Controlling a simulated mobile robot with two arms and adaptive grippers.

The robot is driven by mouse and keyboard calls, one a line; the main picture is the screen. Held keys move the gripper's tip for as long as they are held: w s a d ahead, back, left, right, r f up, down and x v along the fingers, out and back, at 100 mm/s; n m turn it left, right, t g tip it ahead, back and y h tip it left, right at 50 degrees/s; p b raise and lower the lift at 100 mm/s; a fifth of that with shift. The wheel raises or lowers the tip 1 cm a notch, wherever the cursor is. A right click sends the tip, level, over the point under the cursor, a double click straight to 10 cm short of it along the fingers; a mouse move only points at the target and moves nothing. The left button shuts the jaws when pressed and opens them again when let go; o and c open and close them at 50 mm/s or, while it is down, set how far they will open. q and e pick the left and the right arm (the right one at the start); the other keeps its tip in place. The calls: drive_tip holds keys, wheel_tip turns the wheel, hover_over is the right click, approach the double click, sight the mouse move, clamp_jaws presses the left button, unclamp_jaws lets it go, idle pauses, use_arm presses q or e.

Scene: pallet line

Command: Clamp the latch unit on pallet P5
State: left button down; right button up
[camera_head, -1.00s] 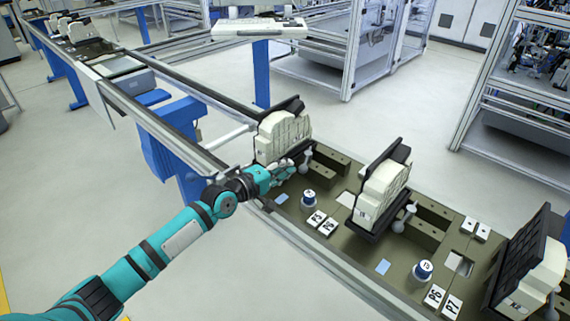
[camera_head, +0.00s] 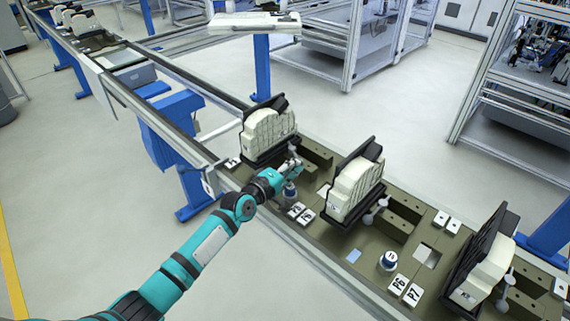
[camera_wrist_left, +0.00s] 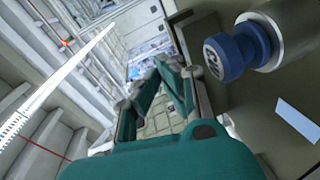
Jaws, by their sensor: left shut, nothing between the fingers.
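Three pale latch units stand on dark upright holders along the olive pallet line. The left unit (camera_head: 270,128) is nearest my left gripper, the middle unit (camera_head: 355,190) stands further right, and the right unit (camera_head: 485,265) is at the picture's edge. White tags reading P6 and P7 (camera_head: 404,289) lie in front; the pair of tags (camera_head: 299,213) near my gripper is too small to read surely. My left gripper (camera_head: 293,164) is shut and empty, at the left unit's lower right corner, and hides part of its clamp. A grey clamp lever (camera_head: 376,207) stands beside the middle unit.
A blue-topped knob (camera_head: 389,259) stands near the P6 tag. Another blue knob (camera_wrist_left: 235,52) is close beside my left gripper in the wrist view. The conveyor rail (camera_head: 180,75) runs to the back left. Open floor (camera_head: 90,200) lies left of the line.

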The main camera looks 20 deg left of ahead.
use_arm(q)
drive_tip(key=shift+w+d, duration=0.25)
drive_tip(key=shift+d, duration=0.35)
drive_tip(key=shift+w+d, duration=0.25)
drive_tip(key=shift+d, duration=0.3)
drive_tip(key=shift+w+d, duration=0.3)
drive_tip(key=shift+d, duration=0.2)
idle(0.4)
